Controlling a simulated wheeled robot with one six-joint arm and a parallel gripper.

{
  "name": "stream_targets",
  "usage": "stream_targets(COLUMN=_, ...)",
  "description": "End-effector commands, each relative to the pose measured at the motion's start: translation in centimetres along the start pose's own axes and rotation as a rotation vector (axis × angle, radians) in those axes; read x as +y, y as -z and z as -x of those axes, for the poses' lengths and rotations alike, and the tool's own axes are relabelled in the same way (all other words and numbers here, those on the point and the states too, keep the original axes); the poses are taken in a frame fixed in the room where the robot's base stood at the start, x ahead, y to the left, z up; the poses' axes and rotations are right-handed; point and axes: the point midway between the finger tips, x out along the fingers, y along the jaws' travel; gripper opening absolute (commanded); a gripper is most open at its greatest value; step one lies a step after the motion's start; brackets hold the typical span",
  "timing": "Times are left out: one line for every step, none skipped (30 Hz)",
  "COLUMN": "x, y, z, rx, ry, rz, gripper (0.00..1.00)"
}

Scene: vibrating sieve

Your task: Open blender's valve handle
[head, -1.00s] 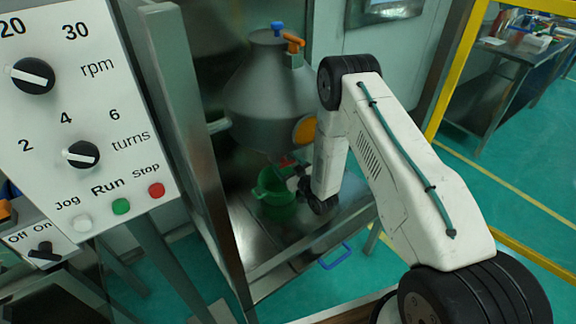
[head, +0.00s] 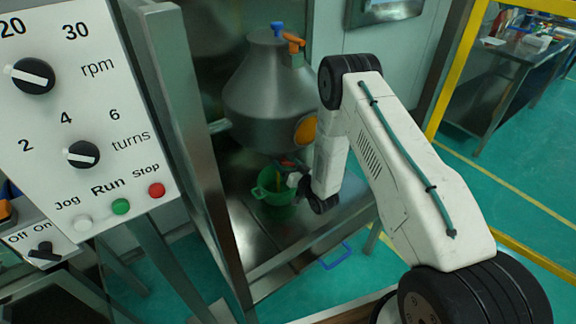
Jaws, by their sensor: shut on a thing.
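The blender (head: 262,98) is a grey metal cone-shaped vessel behind the steel frame, with an orange round part on its lower right side. Its outlet is low down, just above a green bucket (head: 277,197). A small red piece by the outlet, apparently the valve handle (head: 287,162), is partly hidden. My gripper (head: 290,176) is at the outlet, small and dark in the picture, and is shut on the valve handle. My white arm reaches in from the right. A thin yellow streak shows between the outlet and the bucket.
A control panel (head: 88,110) with knobs and buttons stands at the near left. A steel post (head: 180,140) stands between it and the blender. A steel table (head: 240,225) carries the bucket. Green floor is free at the right.

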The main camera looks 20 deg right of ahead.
Motion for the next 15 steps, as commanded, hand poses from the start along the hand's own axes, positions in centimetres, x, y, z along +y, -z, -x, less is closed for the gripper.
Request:
stream_targets(x=0.19, y=0.09, z=0.01, rx=0.002, ry=-0.004, rz=-0.004, gripper=0.54)
stream_targets(x=0.19, y=0.09, z=0.01, rx=0.002, ry=-0.004, rz=-0.006, gripper=0.54)
stream_targets(x=0.19, y=0.09, z=0.01, rx=0.002, ry=-0.004, rz=-0.008, gripper=0.54)
stream_targets(x=0.2, y=0.09, z=0.01, rx=0.002, ry=-0.005, rz=-0.009, gripper=0.54)
stream_targets(x=0.2, y=0.09, z=0.01, rx=0.002, ry=-0.005, rz=-0.009, gripper=0.54)
stream_targets(x=0.2, y=0.09, z=0.01, rx=0.002, ry=-0.005, rz=-0.009, gripper=0.54)
stream_targets(x=0.21, y=0.09, z=0.01, rx=0.002, ry=-0.005, rz=-0.009, gripper=0.54)
stream_targets(x=0.21, y=0.09, z=0.01, rx=0.002, ry=-0.005, rz=-0.009, gripper=0.54)
stream_targets(x=0.21, y=0.09, z=0.01, rx=0.002, ry=-0.005, rz=-0.009, gripper=0.54)
stream_targets(x=0.22, y=0.09, z=0.01, rx=0.002, ry=-0.005, rz=-0.009, gripper=0.54)
stream_targets(x=0.22, y=0.1, z=0.01, rx=0.002, ry=-0.005, rz=-0.008, gripper=0.54)
stream_targets(x=0.23, y=0.1, z=0.01, rx=0.002, ry=-0.005, rz=-0.008, gripper=0.54)
stream_targets(x=0.23, y=0.1, z=0.01, rx=0.002, ry=-0.005, rz=-0.008, gripper=0.83)
stream_targets(x=0.22, y=0.09, z=0.01, rx=0.002, ry=-0.005, rz=-0.008, gripper=0.91)
stream_targets(x=0.19, y=0.08, z=0.0, rx=0.002, ry=-0.005, rz=-0.008, gripper=0.98)
